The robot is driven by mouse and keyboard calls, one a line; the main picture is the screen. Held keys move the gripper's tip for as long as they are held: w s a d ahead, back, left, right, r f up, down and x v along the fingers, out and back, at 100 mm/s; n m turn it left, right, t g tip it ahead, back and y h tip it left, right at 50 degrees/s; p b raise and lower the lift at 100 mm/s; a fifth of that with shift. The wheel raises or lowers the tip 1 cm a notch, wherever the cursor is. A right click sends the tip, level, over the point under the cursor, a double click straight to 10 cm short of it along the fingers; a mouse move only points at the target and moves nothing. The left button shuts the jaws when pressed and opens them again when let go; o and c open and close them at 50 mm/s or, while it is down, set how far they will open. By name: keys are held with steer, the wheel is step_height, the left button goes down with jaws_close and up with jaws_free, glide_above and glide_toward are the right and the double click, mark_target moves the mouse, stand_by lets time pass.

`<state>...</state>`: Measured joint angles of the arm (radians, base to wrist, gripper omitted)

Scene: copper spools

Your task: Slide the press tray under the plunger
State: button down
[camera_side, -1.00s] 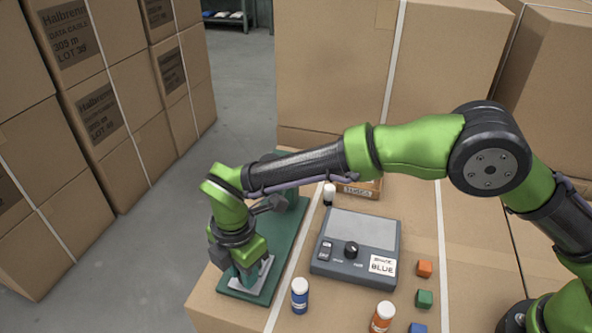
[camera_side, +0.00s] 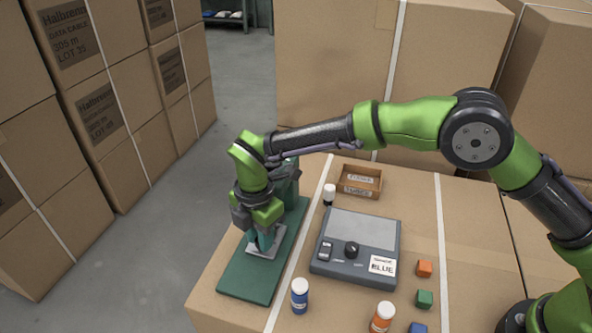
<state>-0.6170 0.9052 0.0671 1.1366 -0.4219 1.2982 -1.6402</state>
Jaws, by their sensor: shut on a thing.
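The press has a dark green base plate (camera_side: 243,284) on the left of the carton top, with its green column (camera_side: 288,184) at the far end, partly hidden behind my arm. The grey metal press tray (camera_side: 256,250) lies on the base plate about midway along it. My gripper (camera_side: 265,236) points down and is shut on the tray, at an upright part on it. The plunger is hidden behind my wrist, so I cannot tell how far the tray is from it.
A grey device (camera_side: 356,246) with a knob and a BLUE label stands right of the press. A small wooden box (camera_side: 360,181) is behind it. A blue bottle (camera_side: 299,296), an orange bottle (camera_side: 382,317), a white-capped bottle (camera_side: 329,194) and coloured cubes (camera_side: 424,299) stand around it.

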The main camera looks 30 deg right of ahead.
steer(key=c, duration=0.9)
jaws_free()
steer(key=shift+r, duration=0.15)
step_height(320, 180, up, 17)
steer(key=shift+f, duration=0.15)
